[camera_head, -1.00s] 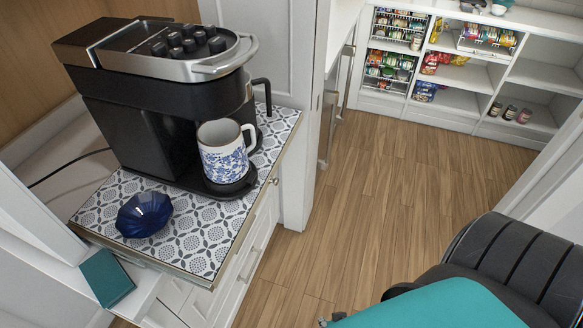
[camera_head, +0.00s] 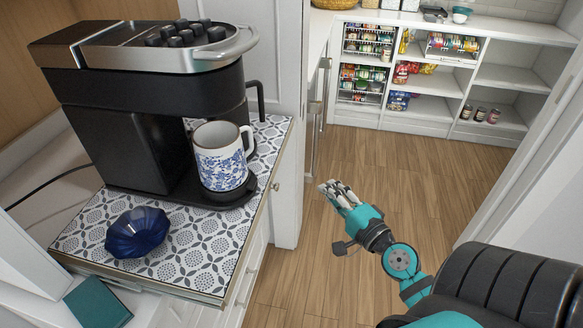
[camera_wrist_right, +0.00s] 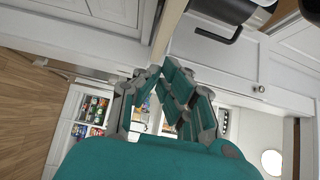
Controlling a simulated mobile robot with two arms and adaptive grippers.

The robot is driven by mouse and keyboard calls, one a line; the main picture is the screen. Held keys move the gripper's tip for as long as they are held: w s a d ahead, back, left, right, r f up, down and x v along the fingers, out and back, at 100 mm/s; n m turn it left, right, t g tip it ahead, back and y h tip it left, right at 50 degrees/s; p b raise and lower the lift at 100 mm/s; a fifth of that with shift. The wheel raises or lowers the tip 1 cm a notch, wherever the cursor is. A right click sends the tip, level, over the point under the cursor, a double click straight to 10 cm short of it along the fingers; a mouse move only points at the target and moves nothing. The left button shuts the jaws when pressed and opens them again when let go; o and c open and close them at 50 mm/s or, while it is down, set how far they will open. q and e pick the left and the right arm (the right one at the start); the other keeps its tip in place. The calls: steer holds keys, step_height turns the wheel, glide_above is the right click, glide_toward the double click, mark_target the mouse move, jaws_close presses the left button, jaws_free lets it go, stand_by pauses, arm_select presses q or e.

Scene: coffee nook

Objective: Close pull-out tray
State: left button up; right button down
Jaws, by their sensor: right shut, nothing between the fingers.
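The pull-out tray (camera_head: 196,262) is at the left of the head view, extended from its cabinet. Its top has a grey and white pattern. A black and silver coffee machine (camera_head: 120,95), a blue-patterned white mug (camera_head: 222,168) and a dark blue bowl (camera_head: 137,232) rest on it. My right gripper (camera_head: 332,193) is over the floor, right of the tray and apart from it. Its fingers are together and empty. They also show in the wrist view (camera_wrist_right: 166,82), with a pale edge beyond them. My left gripper is out of view.
White cabinet drawers (camera_head: 243,287) lie under the tray. A white cabinet post (camera_head: 288,165) stands between the tray and open wood floor (camera_head: 385,160). Stocked shelves (camera_head: 420,80) line the back. A white panel edge (camera_head: 530,170) is at the right. A teal block (camera_head: 98,303) sits at lower left.

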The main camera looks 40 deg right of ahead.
steer(key=p, duration=0.3)
glide_toward(281, 157)
steer(key=w+d, duration=0.2)
steer(key=d, duration=0.1)
steer(key=w+a+p, duration=0.1)
steer(key=w+a, duration=0.1)
steer(key=w, duration=0.1)
steer(key=shift+w+a+p, duration=0.1)
steer(key=shift+a+p, duration=0.05)
steer(key=shift+p, duration=0.2)
